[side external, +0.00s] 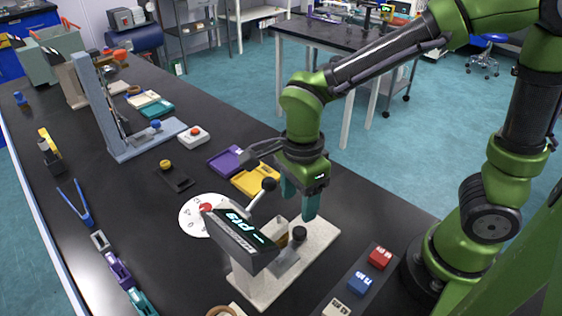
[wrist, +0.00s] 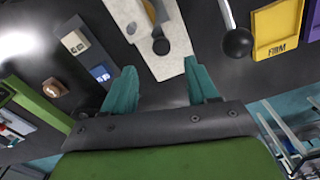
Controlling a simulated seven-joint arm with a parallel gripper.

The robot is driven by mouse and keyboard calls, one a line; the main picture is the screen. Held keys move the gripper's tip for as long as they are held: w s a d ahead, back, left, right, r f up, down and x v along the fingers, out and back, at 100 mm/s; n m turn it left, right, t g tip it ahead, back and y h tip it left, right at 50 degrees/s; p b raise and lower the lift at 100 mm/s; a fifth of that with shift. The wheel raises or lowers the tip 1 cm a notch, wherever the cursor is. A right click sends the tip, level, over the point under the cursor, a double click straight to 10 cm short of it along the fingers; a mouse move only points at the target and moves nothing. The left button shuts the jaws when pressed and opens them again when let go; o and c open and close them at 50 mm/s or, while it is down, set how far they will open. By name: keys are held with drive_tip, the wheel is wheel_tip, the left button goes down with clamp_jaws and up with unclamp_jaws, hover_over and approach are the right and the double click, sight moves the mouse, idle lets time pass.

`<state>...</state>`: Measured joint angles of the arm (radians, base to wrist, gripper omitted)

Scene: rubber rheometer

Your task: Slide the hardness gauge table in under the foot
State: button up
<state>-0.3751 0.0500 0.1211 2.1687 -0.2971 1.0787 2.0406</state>
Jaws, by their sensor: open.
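The hardness gauge has a dark tilted display head (side external: 240,235) and a pale base plate (side external: 318,242). A grey sliding piece with a black knob (side external: 299,234), apparently the gauge table, sits on the base; the knob also shows in the wrist view (wrist: 161,46). The foot is hidden behind the display head, so I cannot tell how the table lies relative to it. My gripper (side external: 299,203) is open and empty, pointing down above the knob. In the wrist view its teal fingertips (wrist: 160,67) are spread either side of the knob's line, apart from it.
A lever with a black ball (side external: 268,184) rises beside the gauge head, close to my gripper. Yellow (side external: 255,180) and purple (side external: 226,160) trays lie behind. Red (side external: 380,258) and blue (side external: 361,283) blocks sit on a strip at front right. A white disc (side external: 192,222) lies left.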

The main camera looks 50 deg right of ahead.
wheel_tip(320, 180, up, 8)
drive_tip(key=shift+f, duration=0.2)
drive_tip(key=s+d+r+n+t+y, duration=0.1)
drive_tip(key=d+r+n+t, duration=0.1)
drive_tip(key=d+n, duration=0.3)
drive_tip(key=s+d+r+n+t+y, duration=0.1)
drive_tip(key=d+n+t, duration=0.4)
drive_tip(key=n, duration=0.7)
drive_tip(key=shift+s+d+r, duration=0.5)
drive_tip(key=shift+s+d, duration=0.2)
drive_tip(key=shift+s, duration=0.05)
